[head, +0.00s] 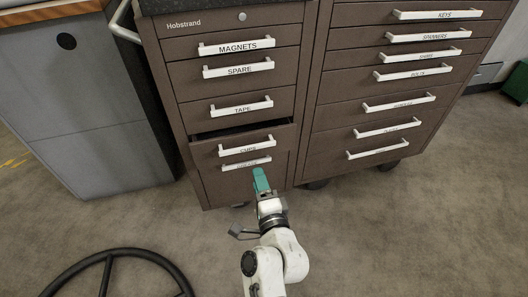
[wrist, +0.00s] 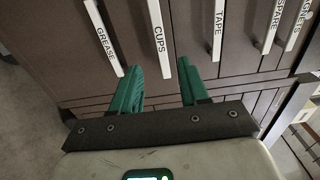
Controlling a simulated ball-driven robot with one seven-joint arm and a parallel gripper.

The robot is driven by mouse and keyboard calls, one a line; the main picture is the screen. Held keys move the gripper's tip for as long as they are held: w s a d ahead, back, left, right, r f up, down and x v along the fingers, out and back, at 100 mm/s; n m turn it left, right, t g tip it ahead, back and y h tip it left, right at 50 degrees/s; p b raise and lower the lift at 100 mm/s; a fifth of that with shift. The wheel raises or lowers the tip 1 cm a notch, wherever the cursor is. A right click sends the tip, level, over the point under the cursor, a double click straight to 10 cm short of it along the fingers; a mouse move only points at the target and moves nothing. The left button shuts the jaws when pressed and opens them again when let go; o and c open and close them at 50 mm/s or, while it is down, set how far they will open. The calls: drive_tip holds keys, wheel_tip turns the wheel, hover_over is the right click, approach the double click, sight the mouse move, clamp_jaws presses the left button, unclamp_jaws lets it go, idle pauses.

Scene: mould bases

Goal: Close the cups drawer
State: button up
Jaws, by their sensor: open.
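The cups drawer (head: 281,135) is in the left column of the brown cabinet, below the tape drawer, and stands partly open with a dark gap above its front. Its white handle (head: 247,146) reads CUPS; in the wrist view the cups handle (wrist: 158,38) lies ahead of the space between my fingers. My gripper (head: 260,180) has green fingers and is in front of the cabinet, just below the cups handle in the head view. In the wrist view my gripper (wrist: 160,88) is open with nothing between its fingers. Whether a finger touches the drawer I cannot tell.
The tape drawer (head: 285,102) above looks shut. A drawer handle (head: 246,162) sits just below the cups handle; the wrist view reads GREASE. A grey cabinet (head: 95,125) stands at left. A black ring (head: 70,270) lies at lower left.

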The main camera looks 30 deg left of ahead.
sight(248, 150)
drive_tip(key=b+x, duration=0.5)
drive_tip(key=x, duration=0.3)
drive_tip(key=shift+w+a+f, duration=0.15)
drive_tip(key=shift+w+a, duration=0.05)
drive_tip(key=shift+a, duration=0.1)
drive_tip(key=shift+b+x, duration=0.35)
drive_tip(key=shift+x, duration=0.6)
drive_tip(key=shift+s, duration=0.1)
clamp_jaws()
